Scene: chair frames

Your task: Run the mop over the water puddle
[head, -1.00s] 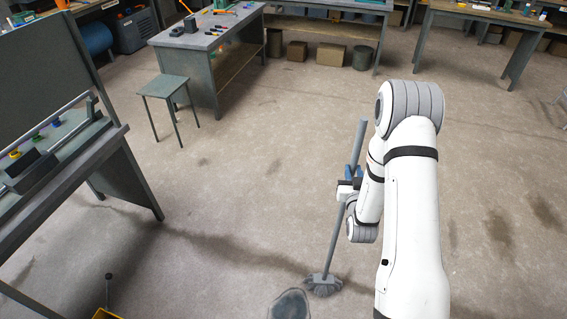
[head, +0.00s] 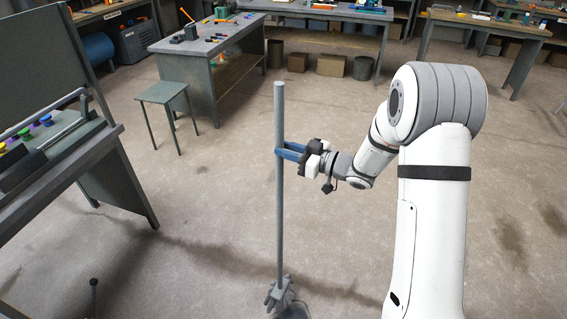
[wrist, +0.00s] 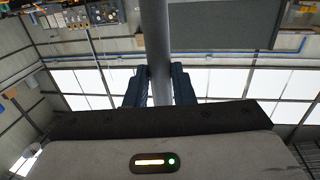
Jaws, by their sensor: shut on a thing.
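The mop (head: 279,205) stands nearly upright in the head view, a long grey pole with a grey mop head (head: 281,294) low on the floor. My gripper (head: 284,152) has blue fingers shut around the upper part of the pole. The wrist view shows the pole (wrist: 156,45) running between the two dark blue fingers (wrist: 159,86). The puddle (head: 292,312) shows as a dark rounded patch at the bottom edge, right by the mop head and partly cut off. I cannot tell how much of the mop head is over it.
A workbench with a sloping panel (head: 60,190) stands at the left. A stool (head: 163,92) and a tool table (head: 205,35) are behind it. A dark upright rod (head: 94,290) shows at bottom left. The floor in the middle is open.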

